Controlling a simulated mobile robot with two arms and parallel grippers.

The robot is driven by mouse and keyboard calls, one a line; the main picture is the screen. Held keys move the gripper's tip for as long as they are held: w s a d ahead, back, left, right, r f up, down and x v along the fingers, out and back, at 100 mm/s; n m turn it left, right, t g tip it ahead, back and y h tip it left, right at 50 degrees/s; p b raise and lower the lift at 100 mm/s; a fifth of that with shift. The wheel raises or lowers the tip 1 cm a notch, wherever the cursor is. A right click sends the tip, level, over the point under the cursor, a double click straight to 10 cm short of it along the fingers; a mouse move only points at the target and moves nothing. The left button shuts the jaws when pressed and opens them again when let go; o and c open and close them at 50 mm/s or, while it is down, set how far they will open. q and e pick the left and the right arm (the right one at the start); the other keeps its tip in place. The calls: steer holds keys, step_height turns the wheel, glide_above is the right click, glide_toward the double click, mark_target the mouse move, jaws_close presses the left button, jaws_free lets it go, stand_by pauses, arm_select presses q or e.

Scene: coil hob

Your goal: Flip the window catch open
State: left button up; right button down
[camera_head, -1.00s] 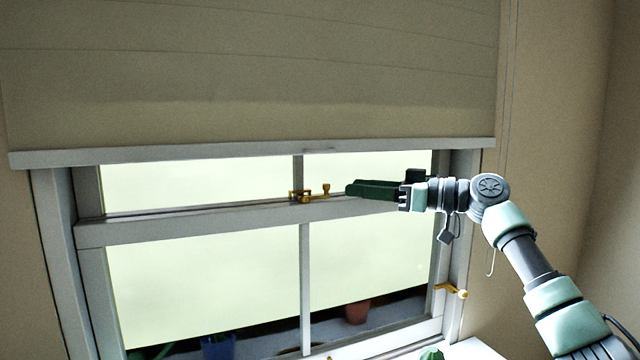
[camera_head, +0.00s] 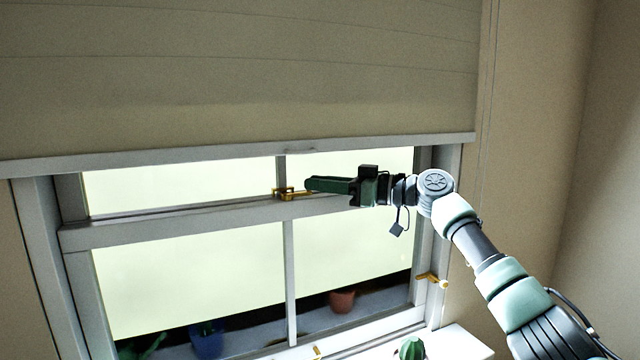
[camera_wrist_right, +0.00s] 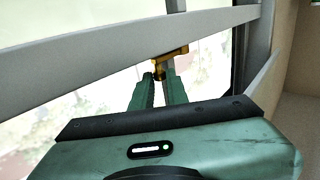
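The brass window catch (camera_head: 285,192) sits on the sash rail where the upright bar meets it. In the right wrist view the catch (camera_wrist_right: 172,55) shows just past my fingertips. My right gripper (camera_head: 309,184) has reached in from the right along the rail. In the head view its fingers cover the catch's knob end. In the wrist view the two fingers (camera_wrist_right: 158,75) are apart, with the yellow knob end between or just in front of their tips. Whether they touch it I cannot tell. My left gripper is not in view.
A blind (camera_head: 240,80) hangs above the rail. A second brass fitting (camera_head: 432,281) is on the right frame. Below are a blue pot (camera_head: 207,342), a terracotta pot (camera_head: 342,301) and a cactus (camera_head: 412,349) by the sill. The wall at right is clear.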

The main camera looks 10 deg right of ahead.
mark_target(289, 195)
steer(key=shift+s, duration=0.1)
steer(key=shift+s+f+m+t+h, duration=0.1)
steer(key=shift+m+t+h, duration=0.2)
steer(key=shift+t, duration=0.1)
steer(key=shift+s+a+b, duration=0.1)
steer(key=shift+b, duration=0.3)
steer(key=shift+s+a+m+t+h+b, duration=0.7)
steer(key=shift+s+a+m+h+b, duration=0.4)
steer(key=shift+m+h, duration=2.4)
steer(key=shift+s+a+m+t+h+b, duration=1.1)
steer(key=shift+m+h, duration=1.2)
steer(key=shift+h, duration=2.35)
steer(key=shift+s+a+m+t+h+b, duration=0.3)
steer(key=shift+s+a+m+h+b, duration=0.8)
steer(key=shift+m+h, duration=2.4)
steer(key=shift+w+a+n+h+p, duration=0.3)
steer(key=shift+a+n+h+p, duration=0.2)
steer(key=shift+h, duration=0.25)
steer(key=shift+d, duration=0.1)
